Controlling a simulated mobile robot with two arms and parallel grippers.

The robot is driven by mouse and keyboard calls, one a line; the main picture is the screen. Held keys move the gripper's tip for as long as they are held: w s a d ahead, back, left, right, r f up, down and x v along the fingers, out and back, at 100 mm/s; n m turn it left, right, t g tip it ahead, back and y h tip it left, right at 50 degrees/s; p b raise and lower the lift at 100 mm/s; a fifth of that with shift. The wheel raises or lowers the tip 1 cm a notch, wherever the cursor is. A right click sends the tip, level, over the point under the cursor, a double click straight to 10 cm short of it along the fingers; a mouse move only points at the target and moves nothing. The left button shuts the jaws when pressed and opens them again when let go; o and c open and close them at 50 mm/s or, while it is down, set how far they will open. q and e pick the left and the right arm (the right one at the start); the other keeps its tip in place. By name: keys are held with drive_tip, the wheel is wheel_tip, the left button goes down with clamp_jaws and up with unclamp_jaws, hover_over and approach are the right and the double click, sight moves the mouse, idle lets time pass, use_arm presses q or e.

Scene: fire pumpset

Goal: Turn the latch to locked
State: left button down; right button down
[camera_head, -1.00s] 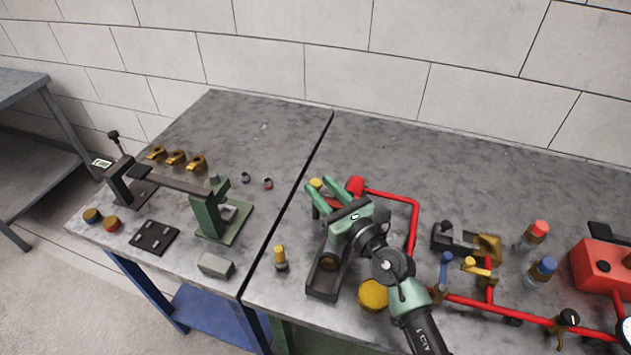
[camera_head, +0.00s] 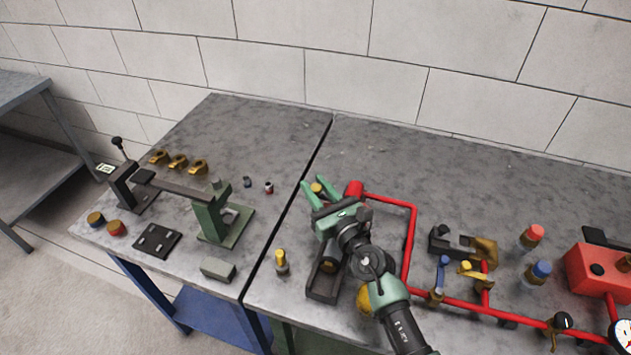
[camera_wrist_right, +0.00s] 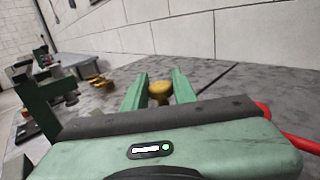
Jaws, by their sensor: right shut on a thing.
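My right gripper (camera_head: 316,187) points away from me over the near part of the right table. Its two green fingers are shut on a yellow round knob (camera_head: 317,189). In the right wrist view the knob (camera_wrist_right: 160,90) sits between the fingers (camera_wrist_right: 159,92). I take this knob for the latch's handle, but its mount is mostly hidden by the gripper, and no locked mark can be read. A dark channel-shaped bracket (camera_head: 322,287) stands under my wrist. My left gripper is not in view.
Red piping (camera_head: 412,235) runs close right of my right arm. A small yellow-topped post (camera_head: 282,262) stands left of the bracket. A green stand (camera_head: 212,218) with a dark bar is on the left table. The back of the right table is clear.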

drive_tip(key=shift+r+h+p, duration=0.2)
drive_tip(key=shift+h+p, duration=0.1)
drive_tip(key=shift+f+m, duration=0.2)
drive_tip(key=shift+m, duration=0.1)
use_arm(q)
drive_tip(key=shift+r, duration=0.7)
use_arm(e)
drive_tip(key=c, duration=1.5)
unclamp_jaws()
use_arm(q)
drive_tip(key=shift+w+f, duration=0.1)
use_arm(e)
drive_tip(key=v, duration=0.8)
drive_tip(key=shift+a, duration=0.1)
